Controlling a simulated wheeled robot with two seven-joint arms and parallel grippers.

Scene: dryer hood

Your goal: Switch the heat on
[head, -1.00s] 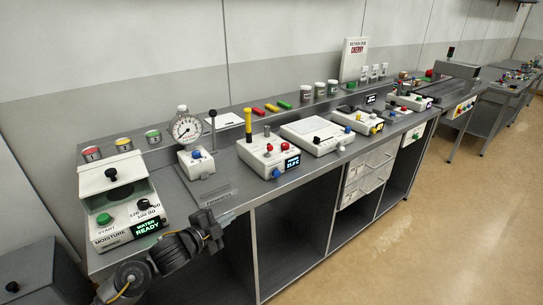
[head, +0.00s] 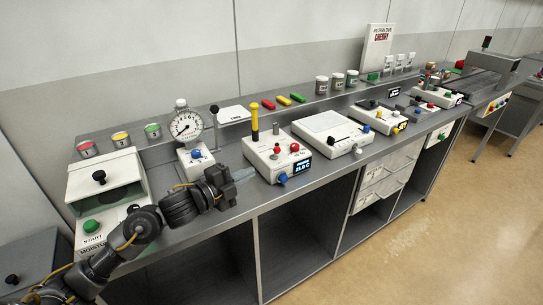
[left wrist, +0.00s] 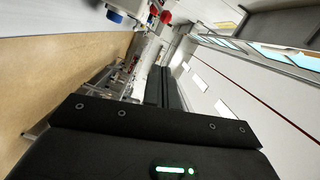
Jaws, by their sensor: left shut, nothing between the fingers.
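A white control box (head: 277,155) stands on the bench in the middle of the head view. It has red knobs (head: 294,148) on top, a blue knob (head: 282,178) on its front and a lit display (head: 301,167), too small to read surely. A yellow and black post (head: 255,121) rises at its back left. No heat label is readable. My left gripper (head: 229,184) is shut and empty, just left of this box and apart from it, over the bench's front edge. In the left wrist view, the dark gripper body (left wrist: 150,140) fills the bottom. My right gripper is not in view.
A white moisture meter (head: 105,182) stands at the left, partly hidden by my left arm. A dial gauge (head: 187,127) stands behind my gripper. More boxes, such as a flat white one (head: 333,132), line the bench to the right. The floor in front is clear.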

